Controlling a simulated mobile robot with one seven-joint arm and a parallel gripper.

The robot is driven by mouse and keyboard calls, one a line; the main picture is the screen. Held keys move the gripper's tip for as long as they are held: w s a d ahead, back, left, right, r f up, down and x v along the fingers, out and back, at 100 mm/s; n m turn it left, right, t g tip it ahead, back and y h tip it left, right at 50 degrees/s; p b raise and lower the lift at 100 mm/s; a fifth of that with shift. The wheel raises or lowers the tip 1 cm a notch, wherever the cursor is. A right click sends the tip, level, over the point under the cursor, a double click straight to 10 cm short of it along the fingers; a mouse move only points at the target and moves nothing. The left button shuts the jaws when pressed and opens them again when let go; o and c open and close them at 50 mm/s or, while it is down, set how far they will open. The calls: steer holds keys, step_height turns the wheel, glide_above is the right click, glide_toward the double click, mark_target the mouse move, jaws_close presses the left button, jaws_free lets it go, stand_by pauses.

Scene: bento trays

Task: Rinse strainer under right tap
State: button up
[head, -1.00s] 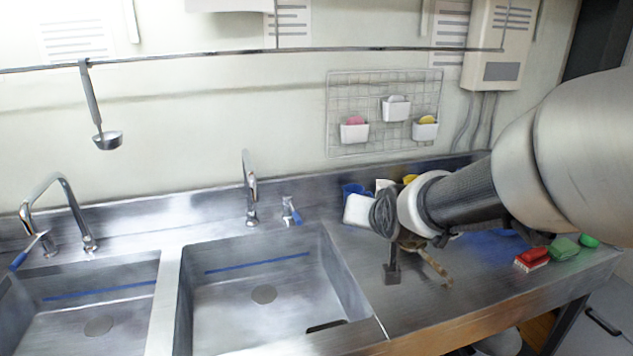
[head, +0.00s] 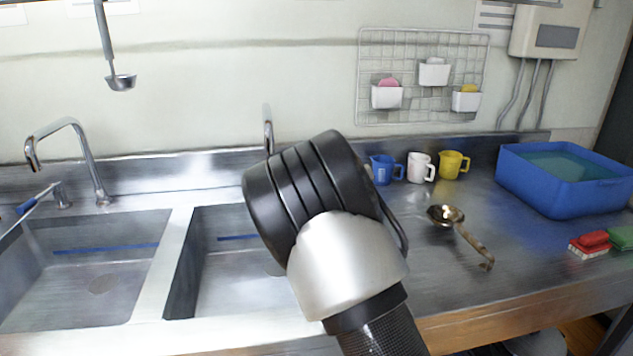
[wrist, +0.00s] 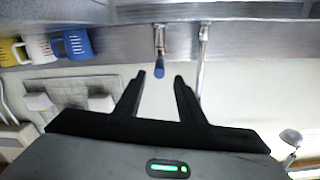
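The strainer (head: 445,214), a brassy bowl with a long brown handle, lies on the steel counter right of the right sink, apart from my arm. The right tap (head: 268,125) rises behind the right sink, mostly covered by my arm in the head view. In the wrist view, which is upside down, the right tap (wrist: 203,50) and its blue-ended lever (wrist: 160,71) show. My gripper (wrist: 160,77) is open and empty, with the lever's blue end lying between its fingertips in the picture. I cannot tell whether it touches. The head view hides my fingers.
The right sink (head: 210,265) is partly hidden by my arm. The left tap (head: 75,150) stands over the left sink (head: 90,315). Blue (head: 383,170), white (head: 419,168) and yellow (head: 453,164) mugs stand at the back. A blue tub (head: 540,190) and sponges (head: 594,240) sit right.

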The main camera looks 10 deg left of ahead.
steer(key=b+x, duration=0.1)
steer(key=x, duration=1.1)
steer(key=shift+c, duration=0.2)
steer(key=shift+d, duration=0.1)
jaws_close()
